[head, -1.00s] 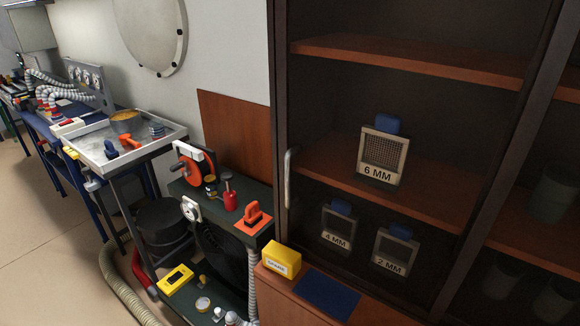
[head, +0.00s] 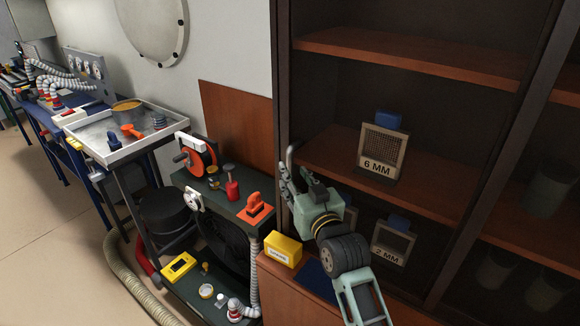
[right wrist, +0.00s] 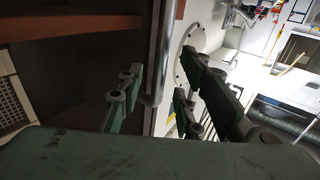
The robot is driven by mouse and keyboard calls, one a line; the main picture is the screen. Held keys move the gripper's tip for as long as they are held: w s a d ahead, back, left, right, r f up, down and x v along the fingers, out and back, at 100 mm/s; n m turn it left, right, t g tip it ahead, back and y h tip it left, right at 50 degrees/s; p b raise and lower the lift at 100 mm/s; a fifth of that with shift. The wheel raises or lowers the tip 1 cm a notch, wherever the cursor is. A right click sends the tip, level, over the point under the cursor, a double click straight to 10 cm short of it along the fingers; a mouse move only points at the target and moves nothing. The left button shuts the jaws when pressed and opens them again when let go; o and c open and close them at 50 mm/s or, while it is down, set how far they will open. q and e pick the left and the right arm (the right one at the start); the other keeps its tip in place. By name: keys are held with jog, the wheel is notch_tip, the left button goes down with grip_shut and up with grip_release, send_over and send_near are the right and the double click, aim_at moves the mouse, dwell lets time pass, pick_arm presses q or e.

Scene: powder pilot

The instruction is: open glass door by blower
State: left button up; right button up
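The glass door (head: 335,100) of the dark cabinet is closed, with screens visible behind it. Its metal handle (head: 290,152) is upright on the door's left edge; my gripper hides its lower part in the head view. My right gripper (head: 286,180) is at the handle. In the right wrist view the handle (right wrist: 163,50) runs between the spread fingers of my right gripper (right wrist: 155,95), which is open; I cannot tell whether a finger touches it. The blower (head: 226,245) is the dark round fan in the green stand left of the cabinet. My left gripper is not in view.
The green stand carries an orange wheel (head: 200,159), a red bottle (head: 232,190) and an orange-handled block (head: 256,208). A yellow box (head: 283,250) sits on the ledge close below my right gripper. A white tray table (head: 75,125) stands farther left.

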aim_at(291, 171)
jog(key=shift+p+x, duration=0.4)
jog(key=shift+x, duration=1.7)
grip_shut()
